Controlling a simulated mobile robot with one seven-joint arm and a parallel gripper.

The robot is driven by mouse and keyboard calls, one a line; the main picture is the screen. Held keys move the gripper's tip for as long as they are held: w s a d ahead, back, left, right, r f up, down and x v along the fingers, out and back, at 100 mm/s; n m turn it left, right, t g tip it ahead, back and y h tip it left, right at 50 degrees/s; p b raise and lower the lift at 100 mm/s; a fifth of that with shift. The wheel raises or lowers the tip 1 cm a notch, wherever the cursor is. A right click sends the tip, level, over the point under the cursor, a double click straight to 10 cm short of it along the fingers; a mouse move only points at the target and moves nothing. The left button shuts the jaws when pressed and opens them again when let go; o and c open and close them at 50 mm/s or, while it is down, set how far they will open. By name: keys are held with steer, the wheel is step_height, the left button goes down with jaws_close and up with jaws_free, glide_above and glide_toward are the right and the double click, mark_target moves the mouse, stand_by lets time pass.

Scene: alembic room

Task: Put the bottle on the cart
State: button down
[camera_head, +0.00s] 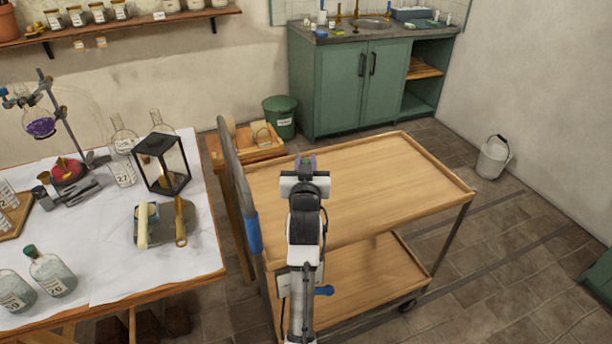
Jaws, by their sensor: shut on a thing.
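The cart (385,185) has two light wooden shelves with raised rims and stands in the middle, right of the work table. My gripper (305,171) is over the left part of its top shelf, pointing away from the camera. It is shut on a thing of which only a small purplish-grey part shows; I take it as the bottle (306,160). The rest is hidden behind my gripper. I cannot tell whether it touches the shelf. The top shelf is otherwise bare.
The work table (110,285) at the left holds bottles, a lantern (162,165), a flask stand and a scale. The cart's upright handle with a blue grip (253,232) rises at its left end. Green cabinets, a bin (281,118) and a bucket (493,158) stand beyond.

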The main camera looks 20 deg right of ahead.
steer(key=shift+f+p, duration=0.3)
steer(key=shift+f, duration=1.95)
steer(key=shift+f, duration=0.15)
steer(key=c, duration=1.3)
jaws_free()
steer(key=shift+f, duration=0.1)
steer(key=shift+o, duration=0.2)
steer(key=shift+r, duration=0.3)
steer(key=b+v, duration=0.3)
steer(key=v, duration=0.9)
steer(key=shift+f, duration=0.1)
